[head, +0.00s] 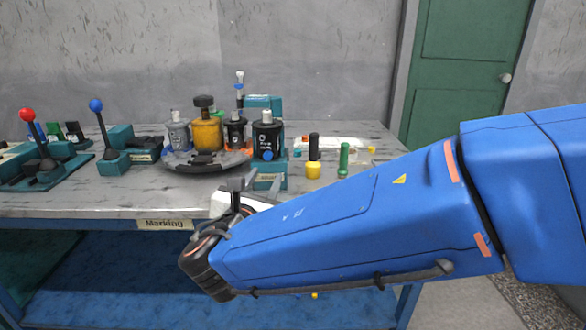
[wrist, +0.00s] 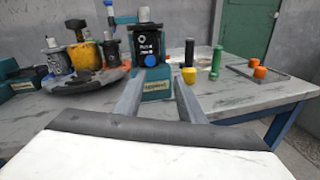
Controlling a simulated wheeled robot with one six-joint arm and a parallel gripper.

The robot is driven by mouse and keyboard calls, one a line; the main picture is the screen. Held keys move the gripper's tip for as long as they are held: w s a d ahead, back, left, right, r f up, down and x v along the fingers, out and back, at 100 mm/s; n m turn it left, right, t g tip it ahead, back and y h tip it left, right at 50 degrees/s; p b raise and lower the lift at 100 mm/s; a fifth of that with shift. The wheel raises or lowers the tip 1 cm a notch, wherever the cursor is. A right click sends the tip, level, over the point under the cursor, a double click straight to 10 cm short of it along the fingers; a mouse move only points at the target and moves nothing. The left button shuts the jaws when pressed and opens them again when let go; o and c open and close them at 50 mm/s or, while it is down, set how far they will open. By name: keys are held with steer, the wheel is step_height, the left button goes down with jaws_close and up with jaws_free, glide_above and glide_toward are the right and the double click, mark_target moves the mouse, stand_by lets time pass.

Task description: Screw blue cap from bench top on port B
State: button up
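A black hydraulic motor (head: 267,137) with white markings stands on a teal holder (head: 270,180) on the bench; it also shows in the wrist view (wrist: 147,42). A round blue piece (head: 267,155) sits low on the motor's front, also visible in the wrist view (wrist: 151,60). It looks like a blue cap, but I cannot tell whether it is screwed on or which port is there. No separate blue cap is clear on the bench top. My gripper (wrist: 158,82) is open and empty, its fingers pointing toward the teal holder below the motor.
A dark round carousel (head: 205,164) left of the motor carries grey, yellow and black units. A yellow-and-black tool (head: 313,158) and a green cylinder (head: 344,160) stand to the right. Orange caps (wrist: 260,72) lie further right. Levers (head: 97,106) stand left. The front bench edge is mostly clear.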

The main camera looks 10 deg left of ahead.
mark_target(267, 157)
steer(key=shift+n+y, duration=0.4)
steer(key=shift+n, duration=0.1)
steer(key=shift+w+a+r, duration=0.1)
steer(key=shift+w+a, duration=0.3)
steer(key=shift+w, duration=1.1)
steer(key=shift+w+a, duration=0.35)
steer(key=shift+w, duration=1.15)
steer(key=shift+w+a+r, duration=0.1)
steer(key=shift+w+a, duration=0.3)
steer(key=shift+w, duration=1.1)
jaws_close()
